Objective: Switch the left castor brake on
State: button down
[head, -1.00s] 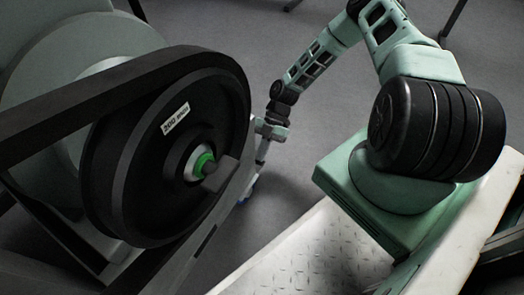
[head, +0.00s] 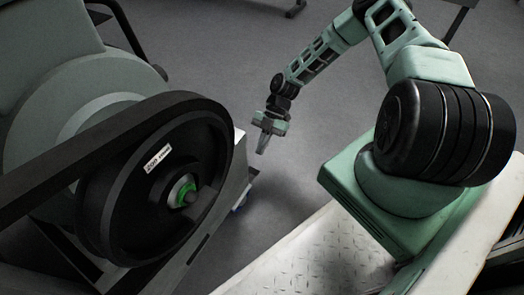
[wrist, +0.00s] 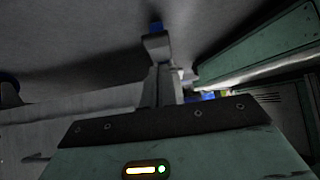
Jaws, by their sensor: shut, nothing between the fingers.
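My gripper (head: 263,143) hangs low to the right of the dynamometer frame, over the floor and apart from the frame in the head view. Its fingers are together and empty; they also show in the wrist view (wrist: 158,42). In the wrist view a blue patch (wrist: 155,26) lies in line with the fingertips, and another blue part (wrist: 9,92) is at the left edge. I cannot tell which is the left castor or how its brake lever stands.
The dynamometer's big black pulley (head: 128,205) and belt (head: 60,140) fill the left. My base deck is at the lower right. Grey floor (head: 225,60) is open behind my gripper. A green panel (wrist: 262,45) is at the wrist view's right.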

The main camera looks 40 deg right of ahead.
jog(key=d+f+p+v, duration=0.1)
jog(key=p+v, duration=0.1)
jog(key=v, duration=0.5)
jog(key=shift+w, duration=0.2)
jog(key=shift+f, duration=0.1)
